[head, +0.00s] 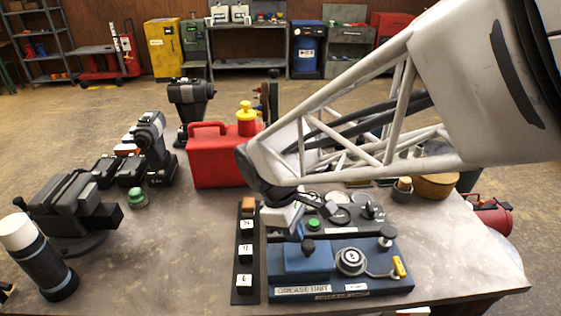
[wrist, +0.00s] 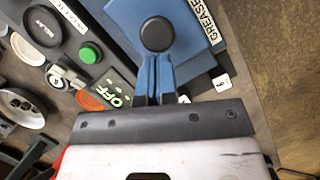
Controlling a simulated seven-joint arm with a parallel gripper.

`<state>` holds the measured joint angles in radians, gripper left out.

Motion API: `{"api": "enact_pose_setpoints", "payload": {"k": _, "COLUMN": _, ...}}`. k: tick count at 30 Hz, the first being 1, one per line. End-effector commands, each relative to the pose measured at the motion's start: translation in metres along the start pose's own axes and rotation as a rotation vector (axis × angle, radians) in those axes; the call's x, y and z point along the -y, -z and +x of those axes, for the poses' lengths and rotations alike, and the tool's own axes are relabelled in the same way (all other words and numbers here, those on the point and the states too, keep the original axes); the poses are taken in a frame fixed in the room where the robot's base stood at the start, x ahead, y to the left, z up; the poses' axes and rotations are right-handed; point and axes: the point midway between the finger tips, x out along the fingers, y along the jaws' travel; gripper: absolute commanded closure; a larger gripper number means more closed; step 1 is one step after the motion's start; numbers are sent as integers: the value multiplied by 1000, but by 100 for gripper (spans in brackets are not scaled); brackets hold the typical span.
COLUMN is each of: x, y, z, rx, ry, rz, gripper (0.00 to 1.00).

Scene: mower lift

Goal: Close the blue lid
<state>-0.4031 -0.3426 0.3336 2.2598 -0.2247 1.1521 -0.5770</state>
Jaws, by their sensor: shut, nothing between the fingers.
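The blue grease unit (head: 372,270) sits near the table's front edge. Its blue lid (head: 305,262) is a raised block on the left part of the unit, with a black knob (head: 308,246) on top. In the wrist view the lid (wrist: 200,62) shows beside a GREASE label, and the round black knob (wrist: 157,34) is just beyond my fingertips. My gripper (head: 298,236) points down at the lid's back edge. In the wrist view my gripper (wrist: 155,68) has its blue fingers together and empty. I cannot tell whether they touch the knob or lid.
A dial (head: 350,260) and a yellow tag (head: 399,267) are on the unit's right. A black strip with white blocks (head: 245,253) stands left. Behind is a dark panel with a green button (head: 313,223). A red fuel can (head: 215,160) stands further back.

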Motion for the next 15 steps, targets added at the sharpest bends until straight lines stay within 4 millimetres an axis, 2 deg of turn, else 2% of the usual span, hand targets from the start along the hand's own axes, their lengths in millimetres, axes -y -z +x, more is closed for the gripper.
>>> {"api": "enact_pose_setpoints", "payload": {"k": 5, "x": -5, "y": -8, "z": 3, "rx": 0, "ry": 1, "rz": 3, "gripper": 100}}
{"api": "enact_pose_setpoints", "payload": {"k": 15, "x": -21, "y": -38, "z": 13, "rx": 0, "ry": 1, "rz": 4, "gripper": 100}}
